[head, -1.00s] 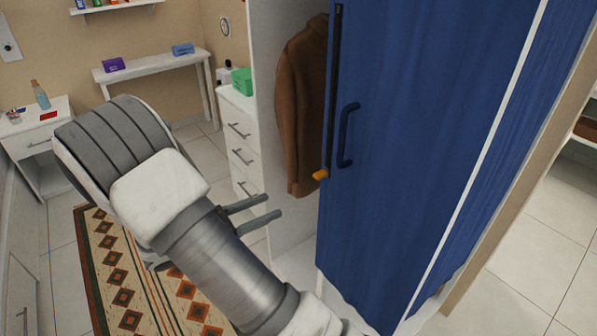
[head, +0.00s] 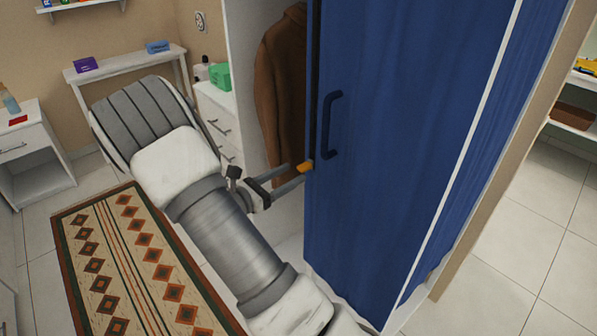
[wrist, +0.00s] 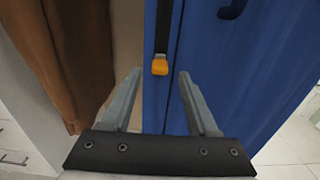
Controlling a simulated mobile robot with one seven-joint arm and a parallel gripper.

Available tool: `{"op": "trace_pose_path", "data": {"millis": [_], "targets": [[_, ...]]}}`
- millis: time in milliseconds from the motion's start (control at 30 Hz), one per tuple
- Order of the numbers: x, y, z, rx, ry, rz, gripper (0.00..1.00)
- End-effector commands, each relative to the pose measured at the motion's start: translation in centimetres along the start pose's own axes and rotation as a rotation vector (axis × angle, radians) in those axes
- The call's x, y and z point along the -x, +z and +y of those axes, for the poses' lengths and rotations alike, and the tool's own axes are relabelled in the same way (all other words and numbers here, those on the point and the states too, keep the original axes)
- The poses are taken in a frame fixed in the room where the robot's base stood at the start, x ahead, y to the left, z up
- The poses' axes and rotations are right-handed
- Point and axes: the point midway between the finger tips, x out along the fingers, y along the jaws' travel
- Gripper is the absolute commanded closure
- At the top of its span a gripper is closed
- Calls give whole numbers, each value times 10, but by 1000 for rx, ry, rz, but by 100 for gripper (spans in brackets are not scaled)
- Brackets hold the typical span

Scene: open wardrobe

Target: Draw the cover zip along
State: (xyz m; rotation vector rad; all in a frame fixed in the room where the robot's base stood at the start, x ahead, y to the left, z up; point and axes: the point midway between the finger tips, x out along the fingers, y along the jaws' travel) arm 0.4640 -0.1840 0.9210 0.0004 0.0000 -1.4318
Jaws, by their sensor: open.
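The blue wardrobe cover (head: 400,130) hangs at the right in the head view and fills the right of the wrist view (wrist: 245,75). Its zip has a dark track (wrist: 163,30) along the cover's left edge. The orange zip pull (head: 305,167) sits at the lower end of the visible track, and it also shows in the wrist view (wrist: 160,66). My gripper (head: 296,175) is open and empty. In the wrist view its fingertips (wrist: 160,73) lie to either side of the pull in the picture, with gaps on both sides; contact does not show.
A dark handle (head: 331,125) stands out from the cover just right of the zip. A brown coat (head: 280,85) hangs in the wardrobe opening at the left. A white drawer unit (head: 215,120) stands beyond. A patterned rug (head: 130,265) lies on the floor.

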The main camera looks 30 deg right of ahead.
Motion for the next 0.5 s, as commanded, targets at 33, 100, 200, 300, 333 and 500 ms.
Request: {"op": "trace_pose_path", "data": {"millis": [33,100,200,300,333,500], "targets": [[-9,-1,-1,-1,-3,0,40],[-19,0,0,-1,-3,-1,40],[-29,0,0,-1,-1,0,40],[-34,0,0,0,-1,0,40],[-35,0,0,0,-1,0,40],[-36,0,0,0,0,0,40]]}}
